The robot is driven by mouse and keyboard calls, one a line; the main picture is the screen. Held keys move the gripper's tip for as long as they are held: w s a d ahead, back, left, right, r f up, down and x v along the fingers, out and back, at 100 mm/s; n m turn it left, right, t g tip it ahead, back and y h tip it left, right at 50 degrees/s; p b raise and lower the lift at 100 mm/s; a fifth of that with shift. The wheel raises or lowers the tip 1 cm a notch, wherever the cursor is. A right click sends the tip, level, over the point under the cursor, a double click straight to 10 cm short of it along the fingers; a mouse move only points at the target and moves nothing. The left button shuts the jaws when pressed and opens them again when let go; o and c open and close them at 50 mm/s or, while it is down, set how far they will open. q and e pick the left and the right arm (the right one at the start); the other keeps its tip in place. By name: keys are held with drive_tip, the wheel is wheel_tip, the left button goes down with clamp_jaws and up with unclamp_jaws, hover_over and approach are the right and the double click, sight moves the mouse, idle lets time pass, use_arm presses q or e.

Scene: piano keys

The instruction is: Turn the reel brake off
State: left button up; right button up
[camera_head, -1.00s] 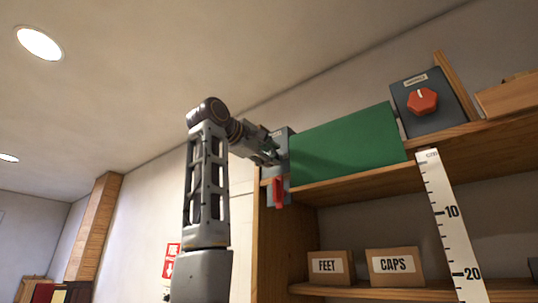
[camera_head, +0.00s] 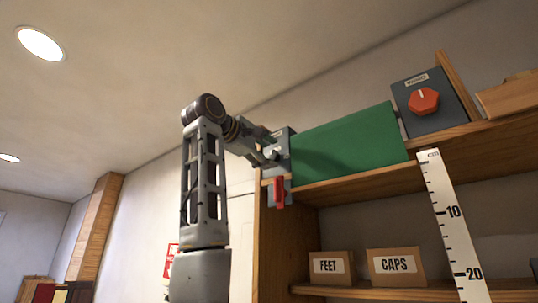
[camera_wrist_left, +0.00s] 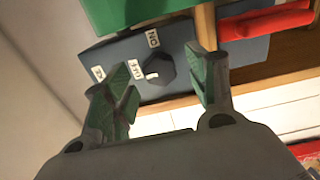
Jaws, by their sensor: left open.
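A blue-grey control box (camera_head: 284,143) stands at the left end of the upper shelf. In the left wrist view its face (camera_wrist_left: 180,38) carries a dark faceted knob (camera_wrist_left: 162,69) with a pale pointer mark and several white labels around it, one reading ON upside down. A red lever (camera_head: 278,192) hangs below the box; it also shows in the left wrist view (camera_wrist_left: 266,21). My left gripper (camera_head: 271,153) is open at the box. In the left wrist view its green-padded fingers (camera_wrist_left: 164,86) stand either side of the knob, with visible gaps. Which control is the reel brake cannot be read.
A green box (camera_head: 350,142) sits right beside the control box. Another dark box with a red knob (camera_head: 424,101) stands further right. Cartons marked FEET (camera_head: 330,266) and CAPS (camera_head: 395,266) are on the lower shelf. A ruler (camera_head: 452,226) hangs in front of the shelves.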

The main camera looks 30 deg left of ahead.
use_arm(q)
drive_tip(key=s, duration=1)
drive_tip(key=shift+s+a, duration=0.25)
drive_tip(key=shift+a, duration=0.2)
drive_tip(key=shift+f, duration=0.1)
